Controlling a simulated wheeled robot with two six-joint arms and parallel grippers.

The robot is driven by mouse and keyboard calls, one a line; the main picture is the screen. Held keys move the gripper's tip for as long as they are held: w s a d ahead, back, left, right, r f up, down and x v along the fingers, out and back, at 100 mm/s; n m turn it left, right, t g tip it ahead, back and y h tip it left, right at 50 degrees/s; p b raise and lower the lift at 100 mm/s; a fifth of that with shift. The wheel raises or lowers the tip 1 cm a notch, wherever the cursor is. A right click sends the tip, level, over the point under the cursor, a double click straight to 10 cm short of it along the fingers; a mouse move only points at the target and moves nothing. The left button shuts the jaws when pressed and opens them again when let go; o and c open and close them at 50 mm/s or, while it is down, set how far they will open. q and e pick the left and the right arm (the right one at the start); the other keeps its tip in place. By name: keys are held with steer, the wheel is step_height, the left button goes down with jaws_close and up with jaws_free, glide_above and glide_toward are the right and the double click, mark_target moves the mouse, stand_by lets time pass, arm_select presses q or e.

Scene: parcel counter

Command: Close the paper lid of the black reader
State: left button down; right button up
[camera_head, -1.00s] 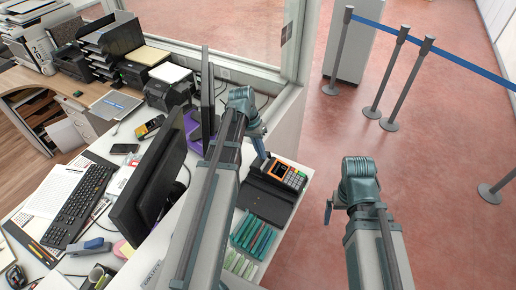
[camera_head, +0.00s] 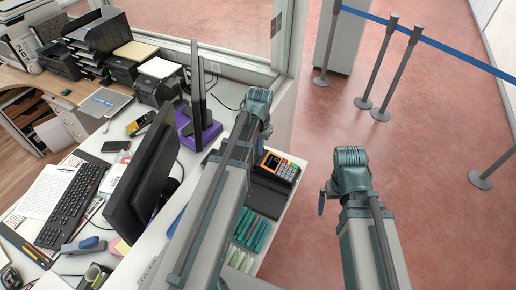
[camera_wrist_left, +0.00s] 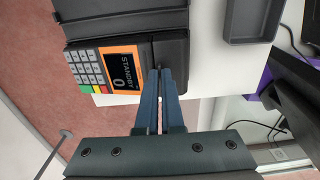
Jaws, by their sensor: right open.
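The black reader (camera_head: 282,167) sits on the counter's right end, with an orange-framed screen and grey keys. In the left wrist view the reader (camera_wrist_left: 108,68) shows "STANDBY 0" on its screen. A dark raised part beside the screen (camera_wrist_left: 172,48) looks like its paper lid; how far open it stands I cannot tell. My left gripper (camera_wrist_left: 160,74) has its fingers together with nothing seen between them, tips at that dark part's near edge; whether they touch it is unclear. In the head view my left gripper (camera_head: 266,131) is partly hidden. My right gripper (camera_head: 322,203) is open and empty, off the counter's right side.
A black holder (camera_head: 266,198) lies in front of the reader, with a tray of green items (camera_head: 250,230) nearer. A monitor (camera_head: 145,185) and a purple-based screen (camera_head: 203,133) stand left of my left arm. A dark tray (camera_wrist_left: 250,20) shows in the wrist view.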

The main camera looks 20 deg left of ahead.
arm_select(q)
steer(key=shift+d, duration=0.1)
steer(key=c, duration=1)
jaws_free()
steer(key=shift+c, duration=0.2)
steer(key=shift+r, duration=0.1)
step_height(320, 180, up, 14)
steer(key=p, duration=1.3)
steer(key=shift+f+p, duration=0.25)
steer(key=shift+p, duration=0.15)
steer(key=shift+s+d, duration=0.1)
steer(key=shift+d, duration=0.05)
